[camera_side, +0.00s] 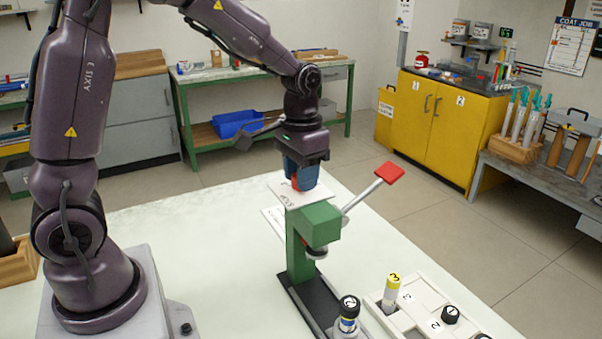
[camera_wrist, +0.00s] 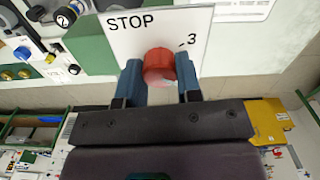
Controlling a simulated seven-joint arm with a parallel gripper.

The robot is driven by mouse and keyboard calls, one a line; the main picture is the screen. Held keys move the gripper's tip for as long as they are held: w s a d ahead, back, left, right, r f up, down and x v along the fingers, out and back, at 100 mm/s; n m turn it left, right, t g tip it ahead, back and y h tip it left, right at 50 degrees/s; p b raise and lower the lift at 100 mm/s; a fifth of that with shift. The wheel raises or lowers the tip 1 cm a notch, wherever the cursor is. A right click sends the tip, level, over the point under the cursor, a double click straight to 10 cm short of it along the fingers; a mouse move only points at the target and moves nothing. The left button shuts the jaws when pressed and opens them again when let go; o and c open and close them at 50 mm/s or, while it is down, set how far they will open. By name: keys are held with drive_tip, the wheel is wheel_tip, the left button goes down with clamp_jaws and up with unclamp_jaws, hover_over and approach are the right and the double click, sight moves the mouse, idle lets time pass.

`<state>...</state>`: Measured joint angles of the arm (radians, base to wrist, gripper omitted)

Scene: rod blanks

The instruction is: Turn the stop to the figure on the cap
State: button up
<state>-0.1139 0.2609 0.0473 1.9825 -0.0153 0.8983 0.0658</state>
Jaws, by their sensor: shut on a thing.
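My gripper (camera_side: 304,172) is at the top of a green press (camera_side: 300,245), over its white STOP plate (camera_wrist: 122,42). In the wrist view its blue fingers are shut on the red stop knob (camera_wrist: 159,66). The plate shows the word STOP and a figure 3 with a short mark, right of the knob. Other figures and any pointer on the knob are hidden or out of view. A rod with a black cap marked 2 (camera_side: 349,302) stands upright at the press's front foot. This cap also shows in the wrist view (camera_wrist: 67,16).
A white rack (camera_side: 412,322) stands right of the press, holding a rod with a yellow cap marked 3 (camera_side: 393,281) and black-capped rods (camera_side: 450,314). The press lever, with a red grip (camera_side: 390,173), sticks out to the right. The pale table (camera_side: 200,260) is clear left of the press.

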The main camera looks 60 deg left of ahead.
drive_tip(key=o, duration=0.9)
drive_tip(key=shift+o, duration=0.2)
drive_tip(key=shift+r, duration=0.15)
wheel_tip(320, 180, up, 13)
drive_tip(key=s+d+f+t, duration=0.1)
drive_tip(key=s+d+t, duration=0.1)
drive_tip(key=s, duration=0.5)
drive_tip(key=s+d+m+t, duration=0.1)
drive_tip(key=s+d+t, duration=0.2)
drive_tip(key=s, duration=0.5)
drive_tip(key=shift+s+d+f+t, duration=0.25)
drive_tip(key=shift+f+t, duration=0.05)
drive_tip(key=shift+f, duration=0.1)
